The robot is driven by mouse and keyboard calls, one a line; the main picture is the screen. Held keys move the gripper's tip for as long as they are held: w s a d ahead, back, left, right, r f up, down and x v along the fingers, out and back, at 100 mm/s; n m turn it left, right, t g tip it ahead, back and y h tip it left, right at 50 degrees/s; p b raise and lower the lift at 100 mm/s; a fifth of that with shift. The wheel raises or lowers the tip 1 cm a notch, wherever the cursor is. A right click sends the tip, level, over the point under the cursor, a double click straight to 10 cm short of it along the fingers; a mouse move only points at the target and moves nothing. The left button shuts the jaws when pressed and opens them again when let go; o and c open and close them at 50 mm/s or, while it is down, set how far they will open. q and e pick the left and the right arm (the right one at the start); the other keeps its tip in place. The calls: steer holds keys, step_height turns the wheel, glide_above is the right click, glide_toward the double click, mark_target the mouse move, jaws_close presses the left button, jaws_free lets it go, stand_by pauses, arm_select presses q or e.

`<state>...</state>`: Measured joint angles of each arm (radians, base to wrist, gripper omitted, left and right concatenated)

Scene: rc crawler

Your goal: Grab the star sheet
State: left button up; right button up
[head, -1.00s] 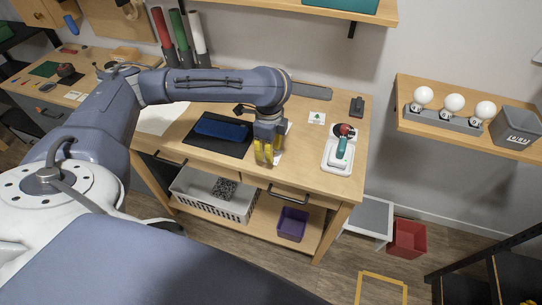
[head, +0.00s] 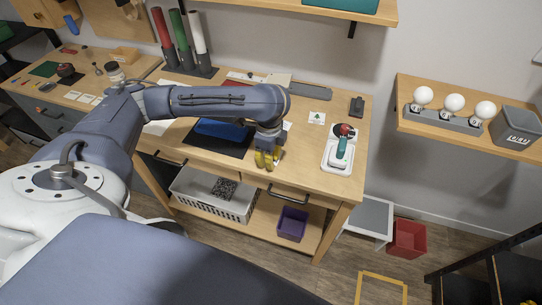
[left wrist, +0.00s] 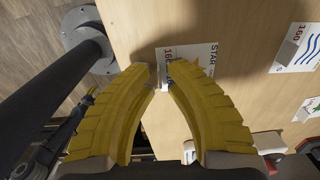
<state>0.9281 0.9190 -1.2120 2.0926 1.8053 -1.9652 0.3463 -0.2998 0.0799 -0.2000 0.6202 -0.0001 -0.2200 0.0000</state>
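The star sheet (left wrist: 204,56) is a white card marked "STAR" and "160", flat on the wooden table just beyond my left fingertips in the left wrist view. A small pale tab (left wrist: 164,78) stands at its near edge, in the gap between the fingertips. My left gripper (left wrist: 160,72) has yellow ribbed fingers, parted by a narrow gap; contact with the tab cannot be made out. In the head view my left gripper (head: 267,160) points down near the table's front edge and hides most of the sheet. My right gripper is not in view.
A wave-marked sheet (left wrist: 300,45) with a similar tab lies further back. A tree card (head: 316,118) and a white tray (head: 342,152) holding a green-and-red tool lie to the right. A blue case (head: 222,129) lies on a dark mat to the left. A drawer handle (head: 287,196) juts out in front.

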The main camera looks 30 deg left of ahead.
arm_select(q)
jaws_close()
steer(key=shift+r, duration=0.1)
